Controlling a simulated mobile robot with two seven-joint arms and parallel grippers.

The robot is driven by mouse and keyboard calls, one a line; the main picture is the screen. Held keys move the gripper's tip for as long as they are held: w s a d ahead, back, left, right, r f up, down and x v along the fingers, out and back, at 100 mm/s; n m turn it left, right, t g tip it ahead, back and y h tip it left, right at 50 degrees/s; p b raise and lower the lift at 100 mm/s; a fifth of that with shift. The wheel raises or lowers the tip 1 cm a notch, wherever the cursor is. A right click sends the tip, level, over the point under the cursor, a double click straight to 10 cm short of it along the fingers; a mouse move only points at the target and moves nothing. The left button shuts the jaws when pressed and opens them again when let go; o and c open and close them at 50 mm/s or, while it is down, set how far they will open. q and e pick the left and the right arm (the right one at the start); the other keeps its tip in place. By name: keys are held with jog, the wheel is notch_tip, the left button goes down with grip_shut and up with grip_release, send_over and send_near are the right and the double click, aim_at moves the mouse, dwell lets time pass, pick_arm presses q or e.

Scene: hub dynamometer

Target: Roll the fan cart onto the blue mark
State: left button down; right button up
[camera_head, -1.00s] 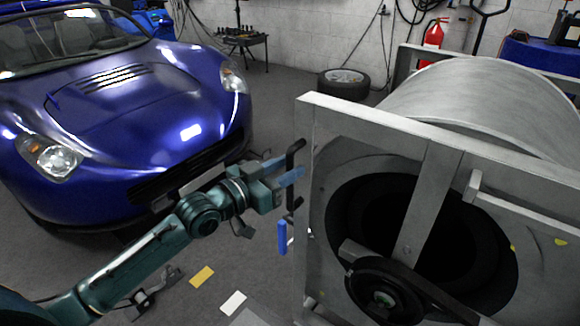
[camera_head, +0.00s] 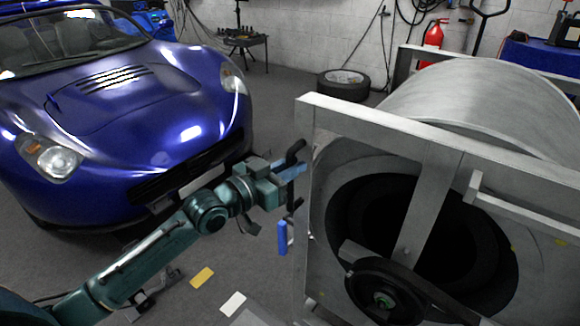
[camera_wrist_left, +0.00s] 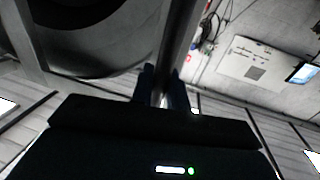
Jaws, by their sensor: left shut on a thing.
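The fan cart (camera_head: 435,150) is a big grey metal frame with a round drum and a dark opening, filling the right of the head view. A black handle (camera_head: 297,150) stands out at its left edge. My left gripper (camera_head: 293,172), with blue fingers, is shut on this handle. In the left wrist view the fingers (camera_wrist_left: 161,88) close around a bar (camera_wrist_left: 176,45). My right gripper is not in view. I cannot make out a blue mark on the floor.
A yellow patch (camera_head: 202,277) and a white patch (camera_head: 233,303) lie on the dark floor in front of the cart. A blue car (camera_head: 120,110) stands at the left. A loose tyre (camera_head: 343,85) lies behind, near a red extinguisher (camera_head: 433,35).

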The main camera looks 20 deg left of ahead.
pick_arm(q)
jog(key=shift+a, duration=0.15)
jog(key=shift+w+a, duration=0.35)
jog(key=shift+a, duration=0.3)
jog(key=c, duration=1.5)
grip_release()
jog(key=shift+a, duration=0.2)
jog(key=shift+o, duration=0.2)
jog(key=shift+d, duration=0.15)
jog(key=shift+s, duration=0.45)
jog(key=v, duration=1.2)
jog(key=shift+a+p, duration=0.25)
jog(key=shift+p, duration=0.15)
